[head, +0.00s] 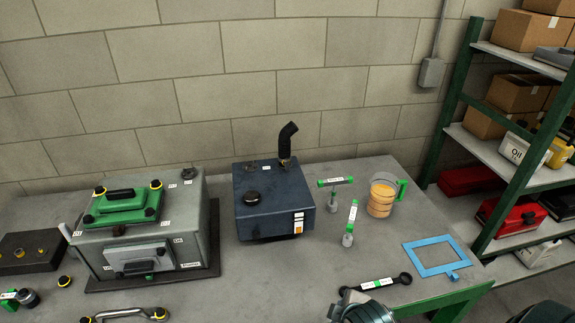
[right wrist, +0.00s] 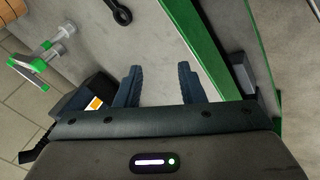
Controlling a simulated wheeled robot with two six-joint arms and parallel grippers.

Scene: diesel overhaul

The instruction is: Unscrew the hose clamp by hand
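A black bent hose (head: 287,139) stands up from the back right of a dark blue tank (head: 262,213) in the head view. A small yellowish band, seemingly the hose clamp (head: 284,161), sits at the hose's lower end; its screw is too small to make out. My right gripper (right wrist: 160,86) is open in the right wrist view, with nothing between its two fingers. In the head view it is at the bottom edge, in front of and to the right of the tank, well apart from the hose. My left gripper is not in view.
A grey engine block with a green cover (head: 122,207) stands left of the tank. A shelf rack (head: 490,140) stands far right.

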